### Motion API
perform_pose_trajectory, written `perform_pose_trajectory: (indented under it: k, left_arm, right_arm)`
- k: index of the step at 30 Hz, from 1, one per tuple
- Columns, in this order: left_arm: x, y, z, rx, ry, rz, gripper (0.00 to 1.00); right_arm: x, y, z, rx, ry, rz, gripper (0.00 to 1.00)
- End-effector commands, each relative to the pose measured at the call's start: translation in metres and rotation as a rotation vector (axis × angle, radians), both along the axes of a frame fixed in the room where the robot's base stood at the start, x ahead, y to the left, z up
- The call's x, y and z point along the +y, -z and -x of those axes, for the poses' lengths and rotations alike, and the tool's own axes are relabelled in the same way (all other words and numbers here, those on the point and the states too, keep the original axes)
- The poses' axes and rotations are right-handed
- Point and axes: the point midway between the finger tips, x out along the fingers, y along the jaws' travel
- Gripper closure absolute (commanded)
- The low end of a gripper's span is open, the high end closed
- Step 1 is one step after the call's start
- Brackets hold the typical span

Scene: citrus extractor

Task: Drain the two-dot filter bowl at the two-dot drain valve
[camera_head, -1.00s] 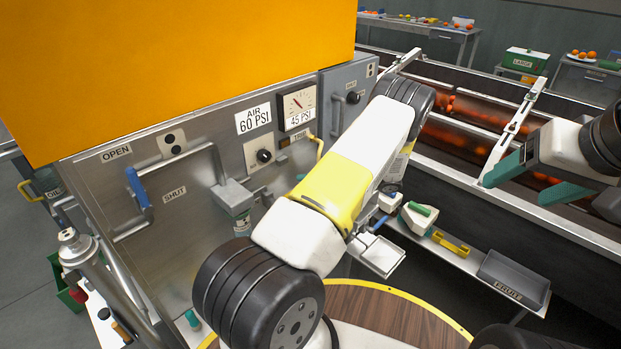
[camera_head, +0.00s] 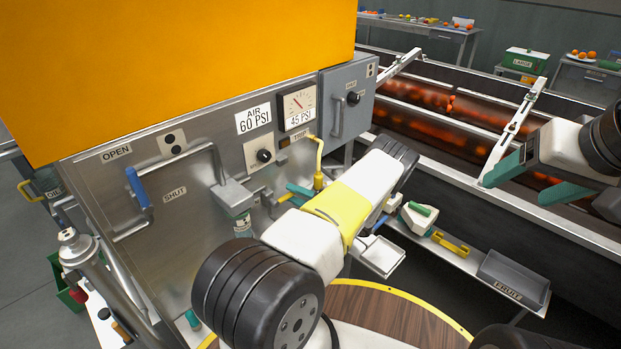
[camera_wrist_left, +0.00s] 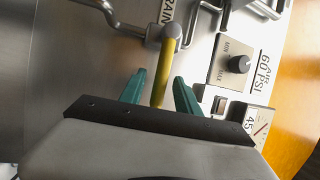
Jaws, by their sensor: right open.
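A two-dot plate (camera_head: 172,143) is at the panel's upper left, above a blue-handled lever (camera_head: 137,187). My right gripper (camera_head: 513,191) is open and empty.
A grey box (camera_head: 347,100) and gauge (camera_head: 297,105) are on the panel's right. A roller conveyor (camera_head: 430,115) runs behind. A shelf with a grey tray (camera_head: 513,276) and a yellow part (camera_head: 451,244) is at lower right. A steel cylinder (camera_head: 95,270) stands left.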

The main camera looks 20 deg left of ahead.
Motion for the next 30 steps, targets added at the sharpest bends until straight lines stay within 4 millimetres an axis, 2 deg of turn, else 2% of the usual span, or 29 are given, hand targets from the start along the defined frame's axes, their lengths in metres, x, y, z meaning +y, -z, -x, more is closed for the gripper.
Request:
perform_pose_trajectory:
  k: [3,11,17,18,30]
  left_arm:
    - [0.0074,-0.0011,0.0007,0.002,-0.001,0.0,0.61]
    - [0.0087,-0.0014,0.0005,0.002,0.0,0.0,0.61]
    - [0.0085,-0.0013,0.0005,0.002,0.0,0.0,0.98]
    - [0.0085,-0.0013,0.0005,0.002,0.0,0.001,1.0]
    - [0.0083,-0.0012,0.0004,0.002,0.0,0.001,1.0]
  right_arm:
    - [0.0,0.0,0.0,0.0,0.0,0.0,0.29]
    - [0.0,0.0,0.0,0.0,0.0,0.0,0.29]
    - [0.0,0.0,0.0,0.0,0.0,0.0,0.29]
    - [0.0,0.0,0.0,0.0,0.0,0.0,0.29]
    - [0.0,0.0,0.0,0.0,0.0,0.0,0.29]
